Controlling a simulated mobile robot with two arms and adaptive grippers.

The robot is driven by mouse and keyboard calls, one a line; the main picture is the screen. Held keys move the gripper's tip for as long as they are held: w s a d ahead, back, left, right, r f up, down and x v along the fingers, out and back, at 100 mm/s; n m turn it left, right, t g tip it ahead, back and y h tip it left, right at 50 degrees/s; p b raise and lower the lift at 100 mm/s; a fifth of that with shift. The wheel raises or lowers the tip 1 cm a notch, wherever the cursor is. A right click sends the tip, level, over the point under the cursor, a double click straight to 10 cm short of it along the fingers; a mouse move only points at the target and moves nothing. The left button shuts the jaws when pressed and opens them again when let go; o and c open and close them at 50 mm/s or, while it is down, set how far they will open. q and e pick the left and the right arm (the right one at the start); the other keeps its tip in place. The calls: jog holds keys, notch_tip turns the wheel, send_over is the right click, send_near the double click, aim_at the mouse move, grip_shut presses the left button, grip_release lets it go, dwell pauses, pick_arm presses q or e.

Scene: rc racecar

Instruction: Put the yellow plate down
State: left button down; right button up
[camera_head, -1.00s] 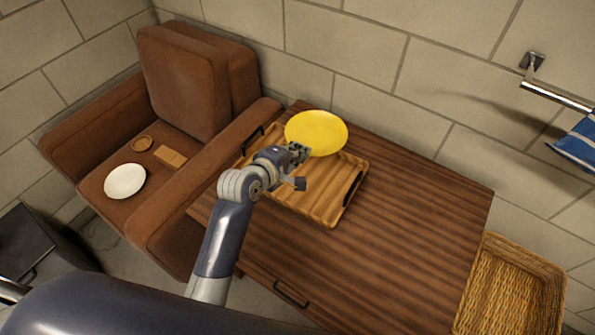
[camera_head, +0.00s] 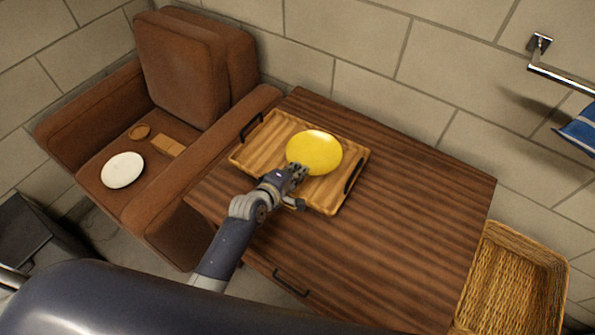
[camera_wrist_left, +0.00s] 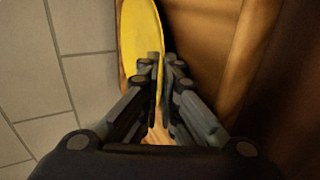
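The yellow plate (camera_head: 314,151) is over the right part of the wooden tray (camera_head: 262,142), which lies on the brown table. I cannot tell whether the plate touches the tray. My left gripper (camera_head: 299,172) is at the plate's near edge, with its fingers shut on the rim. In the left wrist view the yellow plate (camera_wrist_left: 140,32) stretches away from the fingertips of the left gripper (camera_wrist_left: 162,62), with its rim between them. My right gripper is not in view.
The table (camera_head: 400,215) is clear to the right of the tray. A wicker basket (camera_head: 510,285) stands at the lower right.

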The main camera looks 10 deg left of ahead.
pick_arm(q)
jog(key=c, duration=2.1)
grip_release()
jog(key=shift+s+a+r, duration=0.1)
jog(key=shift+s+r, duration=0.2)
jog(key=shift+s, duration=0.15)
jog(key=p+v, duration=0.1)
jog(key=v, duration=1)
